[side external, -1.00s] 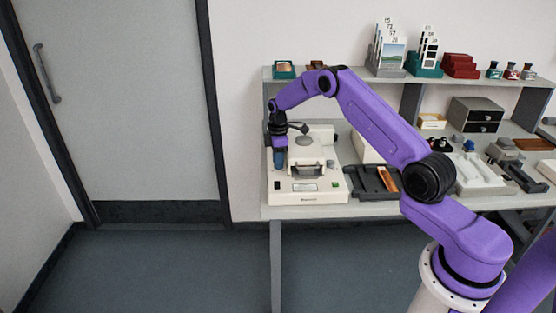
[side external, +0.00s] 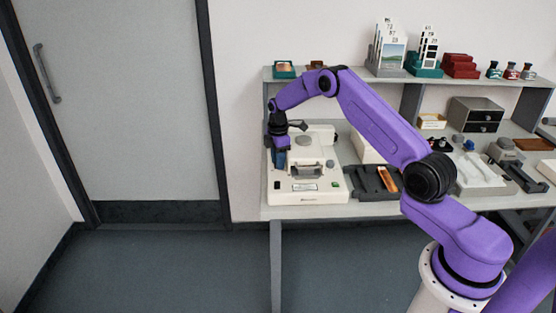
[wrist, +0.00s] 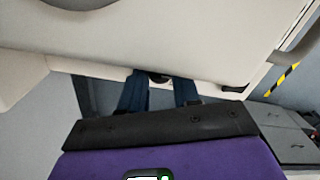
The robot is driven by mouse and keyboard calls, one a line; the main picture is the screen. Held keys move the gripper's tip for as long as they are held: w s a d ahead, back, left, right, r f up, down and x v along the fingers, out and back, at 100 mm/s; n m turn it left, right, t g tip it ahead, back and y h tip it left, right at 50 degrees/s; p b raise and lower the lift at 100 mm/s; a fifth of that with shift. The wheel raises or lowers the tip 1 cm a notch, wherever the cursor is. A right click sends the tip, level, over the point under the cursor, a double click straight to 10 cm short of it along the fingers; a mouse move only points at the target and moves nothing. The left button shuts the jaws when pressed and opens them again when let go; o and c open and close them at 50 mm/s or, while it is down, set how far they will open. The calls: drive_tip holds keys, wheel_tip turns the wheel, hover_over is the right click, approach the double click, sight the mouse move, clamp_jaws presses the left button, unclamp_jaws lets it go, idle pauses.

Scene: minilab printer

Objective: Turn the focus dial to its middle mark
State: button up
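The white printer (side external: 326,188) stands at the left end of the bench, and its pale body (wrist: 170,45) fills the upper wrist view. My gripper (side external: 281,162) is low at the printer's left side, partly overlapping it in the side view. In the wrist view, the two blue fingers of my gripper (wrist: 160,82) stand apart with a gap between them, their tips at the printer's edge. A small dark part (wrist: 159,77) shows between the tips; it may be the focus dial. Its mark cannot be read, and I cannot tell whether the fingers touch it.
A dark tray (side external: 372,187) with an orange item stands right of the printer. A shelf (side external: 345,77) with card holders and bottles runs above and behind. The floor (side external: 170,270) left of the bench is clear.

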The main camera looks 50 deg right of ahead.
drive_tip(key=shift+r, duration=0.1)
wheel_tip(320, 180, up, 17)
drive_tip(key=shift+r, duration=0.15)
idle(0.6)
idle(0.3)
drive_tip(key=s+a+r, duration=0.2)
drive_tip(key=s+a, duration=0.7)
drive_tip(key=a, duration=0.2)
drive_tip(key=s+a+r, duration=0.3)
drive_tip(key=s+a, duration=0.6)
drive_tip(key=a, duration=0.2)
drive_tip(key=s+d+f, duration=0.1)
drive_tip(key=s+f, duration=0.1)
drive_tip(key=s, duration=1.2)
drive_tip(key=s+d+f+m, duration=0.1)
drive_tip(key=s+f, duration=0.1)
drive_tip(key=s, duration=1.1)
drive_tip(key=shift+s+d, duration=0.15)
drive_tip(key=shift+s, duration=0.2)
